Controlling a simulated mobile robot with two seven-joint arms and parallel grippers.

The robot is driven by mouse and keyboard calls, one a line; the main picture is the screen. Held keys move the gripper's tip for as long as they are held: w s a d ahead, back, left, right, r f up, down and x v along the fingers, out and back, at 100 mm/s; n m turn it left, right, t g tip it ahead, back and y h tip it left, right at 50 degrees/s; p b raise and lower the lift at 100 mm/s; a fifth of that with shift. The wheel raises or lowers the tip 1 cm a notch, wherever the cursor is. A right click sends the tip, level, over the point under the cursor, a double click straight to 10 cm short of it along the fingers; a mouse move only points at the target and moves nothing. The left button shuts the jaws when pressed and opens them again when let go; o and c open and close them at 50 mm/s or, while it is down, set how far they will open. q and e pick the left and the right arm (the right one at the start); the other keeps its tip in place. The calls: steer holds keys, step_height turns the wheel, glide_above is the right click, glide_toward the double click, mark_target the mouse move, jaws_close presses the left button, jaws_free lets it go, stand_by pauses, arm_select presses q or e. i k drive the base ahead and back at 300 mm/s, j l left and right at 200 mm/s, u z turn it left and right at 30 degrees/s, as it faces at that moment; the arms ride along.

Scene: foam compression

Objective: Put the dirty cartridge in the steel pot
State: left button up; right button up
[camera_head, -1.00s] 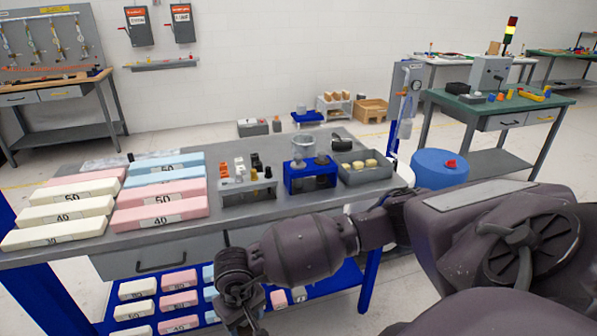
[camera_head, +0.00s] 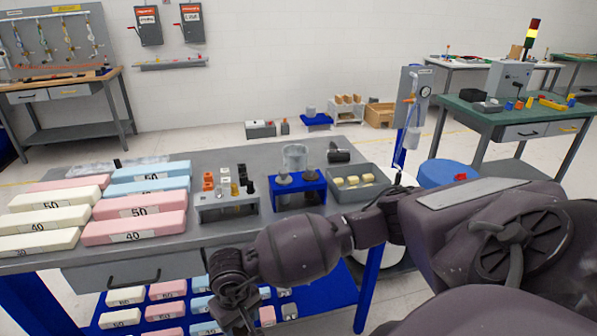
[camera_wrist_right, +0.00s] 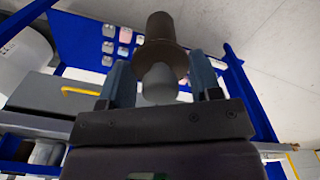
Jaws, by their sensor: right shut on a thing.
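My right gripper (camera_wrist_right: 160,85) is shut on a brown, flanged cylinder with a pale rounded end, apparently the dirty cartridge (camera_wrist_right: 160,38). It sits between the two blue-grey fingers, clear of any surface that I can make out. In the head view my right arm reaches down in front of the grey workbench (camera_head: 260,160), and its gripper is cut off at the bottom edge. I cannot identify the steel pot for certain; a grey cylinder (camera_head: 339,155) lies at the back of the bench. My left gripper is out of view.
Foam blocks (camera_head: 135,225) fill the bench's left part. A small rack (camera_head: 228,203), a blue stand (camera_head: 297,197) with a clear jar, and a grey tray (camera_head: 372,187) stand to the right. A blue drum (camera_head: 440,174) stands beyond the bench. A lower blue shelf holds more blocks.

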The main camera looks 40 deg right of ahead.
mark_target(295, 161)
steer(key=l, duration=1.45)
